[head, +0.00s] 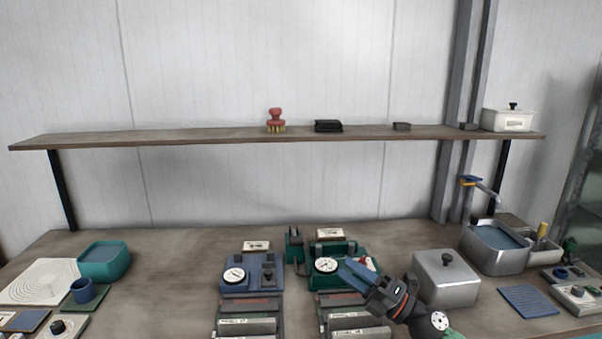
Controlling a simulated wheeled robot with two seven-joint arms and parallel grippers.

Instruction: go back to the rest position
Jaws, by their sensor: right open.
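My right gripper (357,276) comes in from the lower right in the head view. It is open, with its blue fingers pointing to the upper left, and I see nothing held between them. It is in front of the green device with a round dial (326,265), partly covering its right side; I cannot tell whether they touch. My left gripper is not in the head view.
A steel box with a knobbed lid (446,279) stands close right of my right gripper. A blue dial device (252,275), labelled panels (248,325) and a teal tub (104,262) are left. A long shelf (200,138) spans the wall.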

